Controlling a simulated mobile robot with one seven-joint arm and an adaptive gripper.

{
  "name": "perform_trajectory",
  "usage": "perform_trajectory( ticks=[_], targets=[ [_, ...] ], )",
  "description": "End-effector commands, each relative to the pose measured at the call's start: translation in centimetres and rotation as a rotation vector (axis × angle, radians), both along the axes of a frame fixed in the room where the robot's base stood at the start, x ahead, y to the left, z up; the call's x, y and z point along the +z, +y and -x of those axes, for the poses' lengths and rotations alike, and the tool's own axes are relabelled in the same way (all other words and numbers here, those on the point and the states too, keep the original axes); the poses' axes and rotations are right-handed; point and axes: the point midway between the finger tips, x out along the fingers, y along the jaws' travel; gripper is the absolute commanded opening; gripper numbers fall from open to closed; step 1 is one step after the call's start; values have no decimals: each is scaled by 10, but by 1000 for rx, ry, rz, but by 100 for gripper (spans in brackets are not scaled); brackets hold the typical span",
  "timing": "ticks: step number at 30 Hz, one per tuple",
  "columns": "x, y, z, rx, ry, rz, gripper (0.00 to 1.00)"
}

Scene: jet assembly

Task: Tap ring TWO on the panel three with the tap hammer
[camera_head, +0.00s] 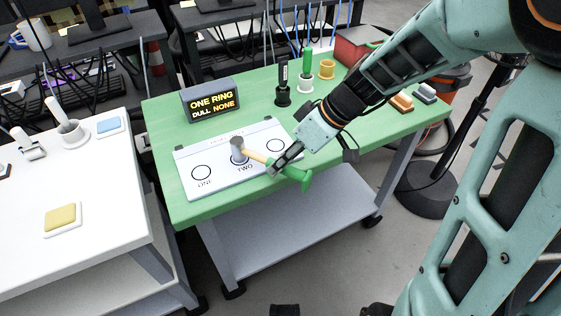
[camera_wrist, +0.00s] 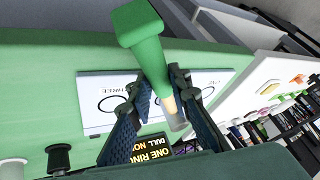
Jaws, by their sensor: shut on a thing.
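The tap hammer has a green grip, a pale wooden handle (camera_head: 253,155) and a grey head. My gripper (camera_head: 278,168) is shut on its handle. In the wrist view, the green grip (camera_wrist: 145,32) rises between the fingers of my gripper (camera_wrist: 155,88). The hammer head (camera_head: 237,143) covers the upper part of ring TWO on the white panel (camera_head: 222,186); I cannot tell whether it touches. Ring ONE (camera_head: 201,172) is on the left and a third ring (camera_head: 277,146) on the right, both uncovered. In the wrist view the panel (camera_wrist: 92,102) is partly hidden by the fingers.
A sign (camera_head: 212,100) reading "ONE RING DULL NONE" stands behind the panel on the green table (camera_head: 165,135). Brown and grey blocks (camera_head: 401,103) lie at right. A white table (camera_head: 105,210) is at left.

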Motion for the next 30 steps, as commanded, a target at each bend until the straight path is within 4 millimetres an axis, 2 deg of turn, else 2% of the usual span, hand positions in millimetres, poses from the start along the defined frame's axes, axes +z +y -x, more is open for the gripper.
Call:
perform_trajectory(
  ticks=[5,18,30],
  targets=[
    [5,0,-1,0,-2,-1,0],
    [51,0,-1,0,-4,0,0],
    [51,0,-1,-1,-2,-1,0]
  ],
)
